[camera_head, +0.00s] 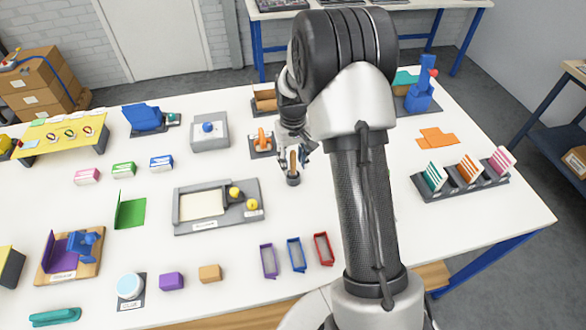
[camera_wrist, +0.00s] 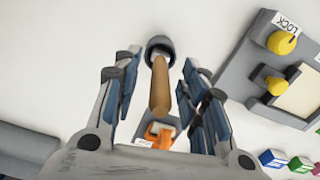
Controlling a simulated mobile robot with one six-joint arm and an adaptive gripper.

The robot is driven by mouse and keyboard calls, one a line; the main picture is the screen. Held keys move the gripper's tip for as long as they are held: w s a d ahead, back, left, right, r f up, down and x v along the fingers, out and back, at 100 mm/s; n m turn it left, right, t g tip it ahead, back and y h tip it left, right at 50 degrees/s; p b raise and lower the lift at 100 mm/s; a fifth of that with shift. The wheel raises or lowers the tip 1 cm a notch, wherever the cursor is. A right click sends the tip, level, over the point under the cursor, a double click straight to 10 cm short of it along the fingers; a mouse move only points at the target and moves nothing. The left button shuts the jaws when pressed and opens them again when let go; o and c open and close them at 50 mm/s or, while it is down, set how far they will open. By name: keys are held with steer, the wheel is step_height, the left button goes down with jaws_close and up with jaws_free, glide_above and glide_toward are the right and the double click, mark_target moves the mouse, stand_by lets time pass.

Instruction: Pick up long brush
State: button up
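The long brush shows as a brown wooden handle (camera_wrist: 160,88) standing in a small dark round cup (camera_wrist: 160,46). In the head view the handle (camera_head: 293,161) and cup (camera_head: 293,180) are near the middle of the white table. My gripper (camera_wrist: 162,66) is open, with one blue-padded finger pair on each side of the handle and visible gaps between. In the head view my gripper (camera_head: 294,152) is low over the cup, around the handle. The brush's lower end is hidden inside the cup.
An orange object on a dark base (camera_head: 262,142) stands just left of my gripper. A grey lock tray with yellow knobs (camera_head: 218,228) lies to the front left. Purple, blue and red frames (camera_head: 294,254) lie in front. The white tabletop right around the cup is mostly clear.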

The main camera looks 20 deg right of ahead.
steer(key=shift+f, duration=0.7)
steer(key=shift+c, duration=0.3)
jaws_close()
